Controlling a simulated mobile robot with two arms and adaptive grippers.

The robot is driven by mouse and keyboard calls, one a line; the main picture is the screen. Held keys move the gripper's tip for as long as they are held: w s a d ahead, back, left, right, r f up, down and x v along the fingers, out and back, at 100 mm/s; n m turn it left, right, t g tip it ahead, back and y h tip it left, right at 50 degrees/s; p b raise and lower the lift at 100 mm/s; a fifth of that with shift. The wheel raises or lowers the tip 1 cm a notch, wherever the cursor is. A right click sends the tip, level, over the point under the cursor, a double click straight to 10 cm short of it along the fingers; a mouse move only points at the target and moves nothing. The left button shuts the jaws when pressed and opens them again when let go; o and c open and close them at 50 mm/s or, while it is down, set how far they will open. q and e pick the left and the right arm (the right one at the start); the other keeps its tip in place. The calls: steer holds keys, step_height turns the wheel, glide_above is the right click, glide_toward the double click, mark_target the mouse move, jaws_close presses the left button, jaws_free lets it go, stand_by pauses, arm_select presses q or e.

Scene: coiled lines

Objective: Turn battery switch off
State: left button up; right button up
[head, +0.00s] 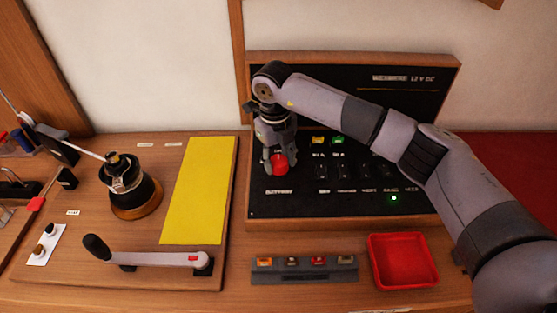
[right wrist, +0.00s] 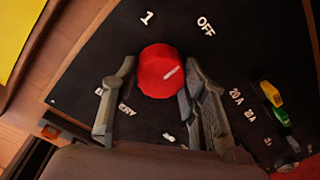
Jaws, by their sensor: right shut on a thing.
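The battery switch is a red round knob (head: 280,163) on the left part of the black panel (head: 340,204), above the "BATTERY" label. My right gripper (head: 278,160) reaches down over it from above. In the right wrist view the fingers (right wrist: 158,90) stand on either side of the red knob (right wrist: 158,70) and are shut on it. A white line on the knob slants up to the right. The printed "1" (right wrist: 147,18) and "OFF" (right wrist: 205,25) lie beyond the knob. My left gripper is not in view.
A red tray (head: 403,261) and a grey strip of fuses (head: 304,269) lie in front. A winch (head: 130,187), a lever handle (head: 148,257) and a yellow mat (head: 199,191) occupy the left board.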

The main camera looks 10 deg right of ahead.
mark_target(276, 162)
stand_by(0.4)
steer(key=o, duration=1.2)
steer(key=shift+c, duration=0.2)
step_height(276, 162, up, 12)
steer(key=shift+a, duration=0.3)
steer(key=shift+s, duration=0.1)
